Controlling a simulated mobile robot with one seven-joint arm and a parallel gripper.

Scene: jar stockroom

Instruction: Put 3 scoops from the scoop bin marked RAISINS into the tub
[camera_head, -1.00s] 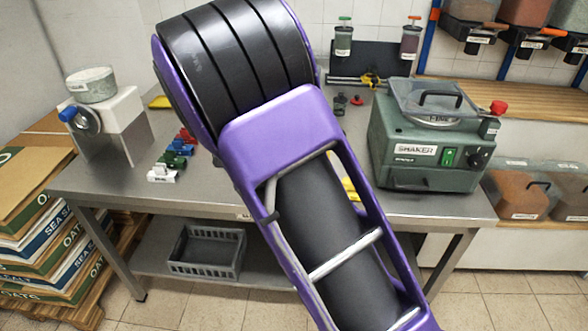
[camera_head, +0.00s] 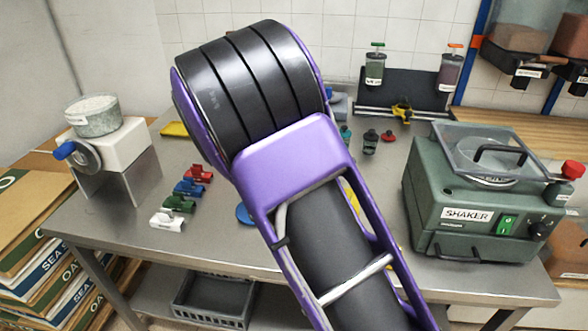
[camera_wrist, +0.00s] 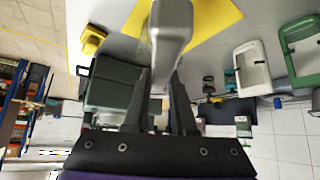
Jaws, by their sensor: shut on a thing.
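My gripper (camera_wrist: 160,95) shows only in the wrist view, its two dark fingers shut on a pale grey handle (camera_wrist: 172,25); I take this to be a scoop, but its far end is out of frame. In the head view my arm hides the gripper. Bins (camera_head: 515,68) with small labels hang at the upper right; I cannot read RAISINS on any of them. A round grey vessel (camera_head: 92,118) with pale contents stands on a white device at the left. I cannot tell whether it is the tub.
The steel table (camera_head: 120,215) holds a green shaker (camera_head: 470,195) at the right and several coloured clip-like pieces (camera_head: 178,203) at the left. Stacked cartons (camera_head: 35,235) are at the far left. A grey crate (camera_head: 212,300) sits below.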

